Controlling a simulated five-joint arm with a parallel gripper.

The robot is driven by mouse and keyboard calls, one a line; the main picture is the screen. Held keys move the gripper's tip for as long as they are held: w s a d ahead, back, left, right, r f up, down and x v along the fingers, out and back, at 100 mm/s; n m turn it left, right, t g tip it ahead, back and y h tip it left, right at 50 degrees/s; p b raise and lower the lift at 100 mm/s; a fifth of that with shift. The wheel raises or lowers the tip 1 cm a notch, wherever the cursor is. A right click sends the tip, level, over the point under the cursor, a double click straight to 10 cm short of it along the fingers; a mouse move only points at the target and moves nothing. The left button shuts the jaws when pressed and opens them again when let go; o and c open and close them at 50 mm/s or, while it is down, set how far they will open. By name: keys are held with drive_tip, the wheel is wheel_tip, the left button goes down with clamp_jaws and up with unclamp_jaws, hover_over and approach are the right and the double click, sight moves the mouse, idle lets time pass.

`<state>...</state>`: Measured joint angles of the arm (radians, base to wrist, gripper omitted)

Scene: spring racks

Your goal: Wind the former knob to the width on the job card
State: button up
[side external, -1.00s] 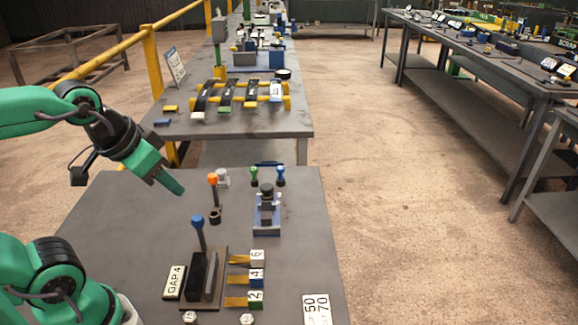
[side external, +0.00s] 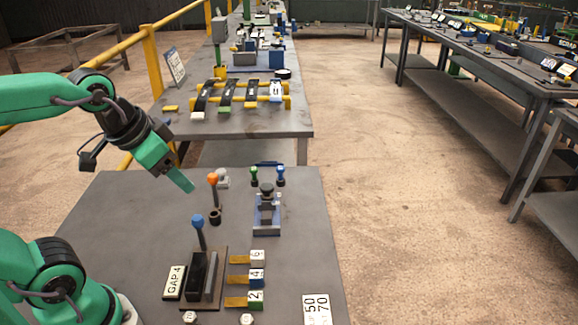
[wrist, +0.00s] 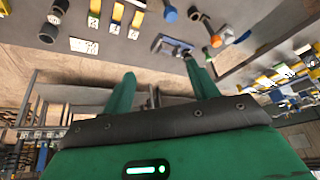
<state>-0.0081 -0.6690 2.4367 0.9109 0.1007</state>
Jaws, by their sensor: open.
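My gripper (side external: 183,183) is open and empty, in the air above the left back part of the near bench. Its two green fingers (wrist: 163,85) stand apart in the wrist view, with nothing between them. A blue-topped lever knob (side external: 197,221) stands on a dark two-plate fixture (side external: 203,276), below and in front of the gripper and apart from it. I cannot tell for sure that this is the former knob. A card reading "GAP 4" (side external: 175,283) lies left of the fixture. Tags marked 2 (side external: 256,297), 4 (side external: 257,276) and 6 (side external: 258,257) lie to its right.
An orange-topped lever (side external: 213,179) stands right of the gripper. A blue fixture (side external: 267,212) with green and blue knobs is further right. A white card reading 50 and 70 (side external: 317,310) lies at the front right. A rack bench (side external: 240,122) stands behind.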

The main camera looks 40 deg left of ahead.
drive_tip(key=w+a+m+g, duration=0.1)
drive_tip(key=w+m, duration=0.4)
drive_tip(key=w, duration=0.4)
drive_tip(key=m+g, duration=0.4)
drive_tip(key=m, duration=0.8)
hover_over(267, 186)
wheel_tip(267, 186, down, 14)
drive_tip(key=shift+f, duration=0.1)
drive_tip(key=shift+f, duration=3.85)
drive_tip(key=shift+c, duration=0.5)
